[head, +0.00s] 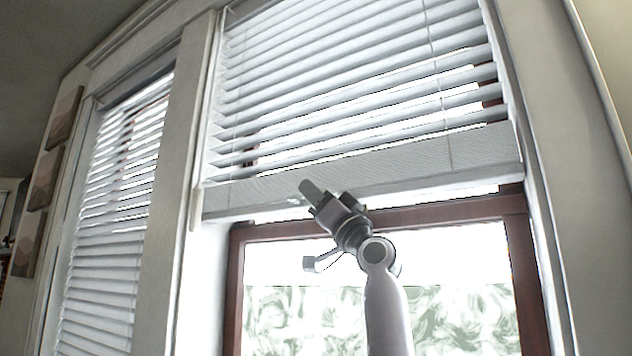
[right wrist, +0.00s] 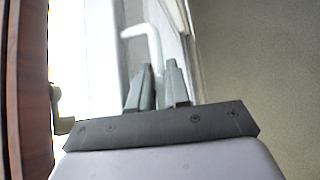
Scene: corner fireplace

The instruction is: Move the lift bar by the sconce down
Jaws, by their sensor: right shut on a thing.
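The lift bar (head: 420,163) is the wide white bottom rail of the larger blind, in the middle of the head view. It hangs across the upper part of the window. My right gripper (head: 312,193) reaches up from below to the left half of this bar and is shut on it. In the right wrist view, the two grey fingers (right wrist: 158,88) stand close together on either side of a thin, bent white piece (right wrist: 152,45). The fingers hide part of the grip. My left gripper is not in view. No sconce shows.
White slats (head: 350,75) hang above the bar. A brown window frame (head: 236,290) and bright glass (head: 450,255) lie below it. A second blind (head: 115,200) hangs at the left. White posts (head: 195,130) flank the larger blind. Small pictures (head: 63,117) hang at far left.

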